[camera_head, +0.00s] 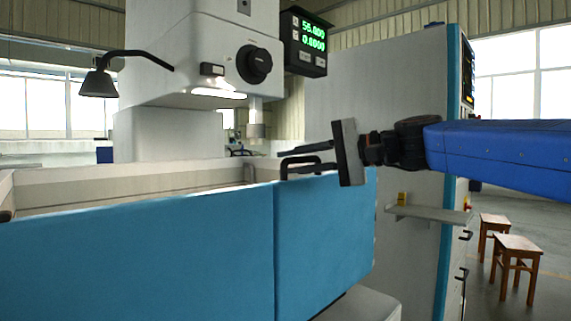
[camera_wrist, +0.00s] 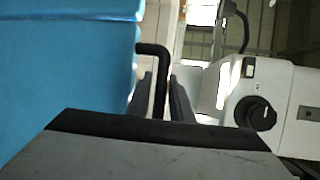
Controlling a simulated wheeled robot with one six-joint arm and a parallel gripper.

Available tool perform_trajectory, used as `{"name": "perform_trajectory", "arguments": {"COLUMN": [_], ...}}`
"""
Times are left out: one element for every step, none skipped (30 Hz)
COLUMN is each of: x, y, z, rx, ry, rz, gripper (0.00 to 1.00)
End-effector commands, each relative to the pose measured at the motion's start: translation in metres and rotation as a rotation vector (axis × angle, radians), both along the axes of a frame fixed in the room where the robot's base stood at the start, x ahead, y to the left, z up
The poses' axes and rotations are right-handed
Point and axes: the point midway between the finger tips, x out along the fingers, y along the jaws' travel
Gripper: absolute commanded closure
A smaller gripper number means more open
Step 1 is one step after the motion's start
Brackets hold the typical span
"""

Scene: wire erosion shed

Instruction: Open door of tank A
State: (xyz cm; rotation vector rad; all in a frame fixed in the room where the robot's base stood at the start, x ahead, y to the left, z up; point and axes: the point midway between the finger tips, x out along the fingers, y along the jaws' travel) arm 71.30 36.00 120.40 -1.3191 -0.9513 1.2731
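The tank has blue front panels, a wide left one (camera_head: 140,262) and a shorter right one (camera_head: 322,240), with a vertical seam between them. A black bar handle (camera_head: 302,159) stands at the top edge of the right panel, close to the seam. My gripper (camera_head: 284,163) reaches in from the right, its fingers pointing left along the handle. In the wrist view the bent black handle (camera_wrist: 157,52) runs between the two fingers of my gripper (camera_wrist: 160,75), with a gap visible on the right side. The fingers look open. The handle's near end is hidden behind the gripper body.
The white machine head (camera_head: 215,55) with a dark knob stands behind the tank. A lamp (camera_head: 99,83) hangs at left. A tall cabinet (camera_head: 380,110) with a small shelf (camera_head: 432,214) is at right. Wooden stools (camera_head: 516,257) stand on the floor farther right.

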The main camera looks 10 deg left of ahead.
Motion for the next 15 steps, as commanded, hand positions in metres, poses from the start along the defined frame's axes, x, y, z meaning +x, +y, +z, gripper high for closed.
{"name": "perform_trajectory", "arguments": {"x": [0.001,0.002,0.002,0.002,0.002,0.002,0.002,0.002,0.002,0.002,0.003,0.003,0.003,0.003,0.003], "y": [0.006,0.008,0.011,0.013,0.014,0.016,0.017,0.017,0.018,0.018,0.018,0.018,0.018,0.018,0.018], "z": [-0.001,-0.002,-0.002,-0.003,-0.003,-0.003,-0.003,-0.003,-0.003,-0.003,-0.003,-0.003,-0.003,-0.003,-0.003], "rx": [-0.001,-0.001,-0.001,-0.001,-0.001,-0.001,0.000,0.000,0.000,0.000,0.000,0.000,0.000,0.000,0.000], "ry": [0.001,0.001,0.001,0.000,0.000,0.000,0.000,0.000,0.000,0.000,0.000,0.000,0.000,0.000,0.000], "rz": [0.001,0.000,0.001,0.001,0.001,0.001,0.000,0.000,0.000,-0.001,-0.001,-0.001,-0.001,-0.001,-0.001], "gripper": [0.80,0.80,0.80,0.80,0.80,0.80,0.80,0.80,0.80,0.80,0.80,0.80,0.80,0.80,0.80]}}
